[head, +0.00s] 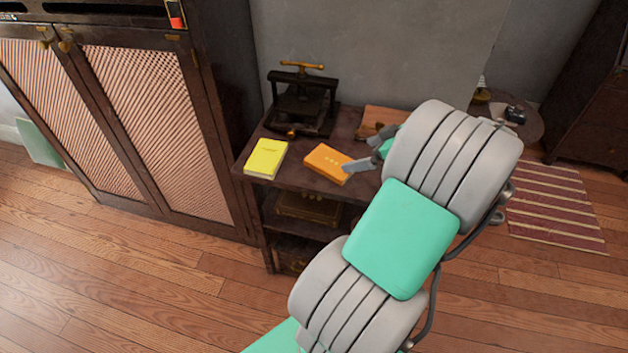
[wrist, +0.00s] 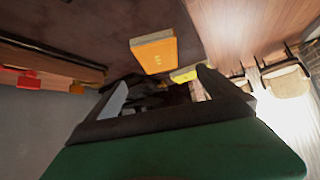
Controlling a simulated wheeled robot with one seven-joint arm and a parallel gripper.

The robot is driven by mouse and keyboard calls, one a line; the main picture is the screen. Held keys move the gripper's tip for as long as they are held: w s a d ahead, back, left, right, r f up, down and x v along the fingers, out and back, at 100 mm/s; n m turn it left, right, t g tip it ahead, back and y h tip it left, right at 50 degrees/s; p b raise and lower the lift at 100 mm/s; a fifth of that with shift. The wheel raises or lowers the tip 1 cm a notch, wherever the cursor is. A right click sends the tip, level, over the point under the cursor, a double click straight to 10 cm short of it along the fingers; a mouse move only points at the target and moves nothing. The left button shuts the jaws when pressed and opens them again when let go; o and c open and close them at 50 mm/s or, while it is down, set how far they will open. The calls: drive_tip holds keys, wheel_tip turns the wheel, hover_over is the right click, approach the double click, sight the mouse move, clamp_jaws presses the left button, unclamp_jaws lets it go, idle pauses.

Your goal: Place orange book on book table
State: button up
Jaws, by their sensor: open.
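The orange book (head: 328,162) lies flat on the top of the dark wooden table (head: 302,178), near its front edge. My gripper (head: 367,148) is open just right of the book in the head view; one finger overlaps the book's right end there, and I cannot tell whether they touch. In the wrist view the orange book (wrist: 154,52) shows beyond the open fingers of my gripper (wrist: 165,92), with nothing between them. My arm hides the table's right part in the head view.
A yellow book (head: 266,158) lies left of the orange one. A black press (head: 302,100) stands behind them. A brown board (head: 385,121) lies at the back right. A tall cabinet (head: 150,120) stands left. A small round table (head: 525,125) is at right.

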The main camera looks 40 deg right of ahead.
drive_tip(key=w+a+g, duration=0.2)
drive_tip(key=w+a, duration=0.1)
drive_tip(key=a, duration=0.7)
drive_tip(key=w+a+g, duration=0.2)
drive_tip(key=w+a, duration=0.1)
drive_tip(key=a, duration=0.7)
drive_tip(key=s+a+f+m+g+h, duration=0.1)
drive_tip(key=s+a+m+g+h, duration=0.15)
drive_tip(key=s+a, duration=0.95)
drive_tip(key=w+a+r+p, duration=0.1)
drive_tip(key=w+r+p, duration=0.2)
drive_tip(key=r+p, duration=0.5)
drive_tip(key=v, duration=0.2)
drive_tip(key=shift+w+r, duration=0.3)
drive_tip(key=shift+r, duration=0.15)
drive_tip(key=shift+a+t, duration=0.2)
drive_tip(key=shift+t, duration=0.05)
